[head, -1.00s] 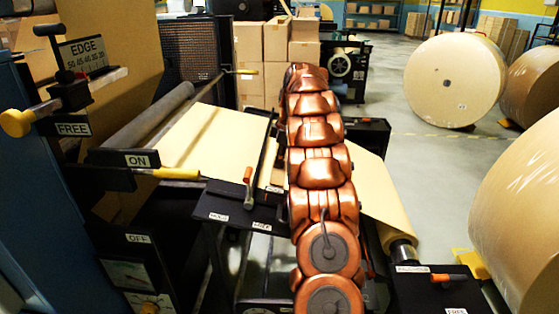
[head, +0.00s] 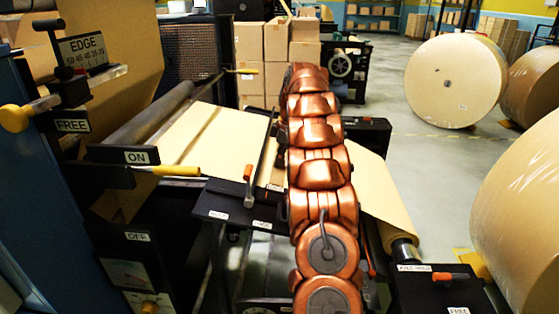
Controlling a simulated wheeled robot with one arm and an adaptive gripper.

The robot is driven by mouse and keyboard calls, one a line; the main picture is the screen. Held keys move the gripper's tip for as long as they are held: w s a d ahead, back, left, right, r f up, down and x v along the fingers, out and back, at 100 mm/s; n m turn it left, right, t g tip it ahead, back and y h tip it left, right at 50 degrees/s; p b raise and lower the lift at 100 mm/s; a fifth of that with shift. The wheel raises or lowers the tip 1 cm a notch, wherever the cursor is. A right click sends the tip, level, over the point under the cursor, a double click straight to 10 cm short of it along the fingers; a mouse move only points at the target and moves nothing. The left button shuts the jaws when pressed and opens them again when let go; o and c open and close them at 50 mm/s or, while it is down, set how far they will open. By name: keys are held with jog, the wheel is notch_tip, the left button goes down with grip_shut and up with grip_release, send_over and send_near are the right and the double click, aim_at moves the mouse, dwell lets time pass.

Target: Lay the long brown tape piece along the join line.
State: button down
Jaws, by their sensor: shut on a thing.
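My copper arm reaches forward over the machine's middle and covers the area between two stretches of brown paper. My gripper is hidden behind the arm, so its jaws and anything in them do not show. The left paper web (head: 208,140) lies flat from the roller to a narrow bar. The right paper sheet (head: 375,195) slopes down to a roller at the lower right. I cannot make out the long brown tape piece or the join line; the arm covers the gap between the papers.
A bar with an orange handle (head: 248,173) stands just left of my arm. Levers with yellow grips (head: 178,170) and an edge gauge (head: 83,47) are at the left. A large paper roll (head: 525,215) stands close at the right. Open floor (head: 420,150) lies beyond.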

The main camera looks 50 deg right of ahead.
jog(key=c, duration=1.2)
grip_release()
jog(key=shift+r, duration=0.1)
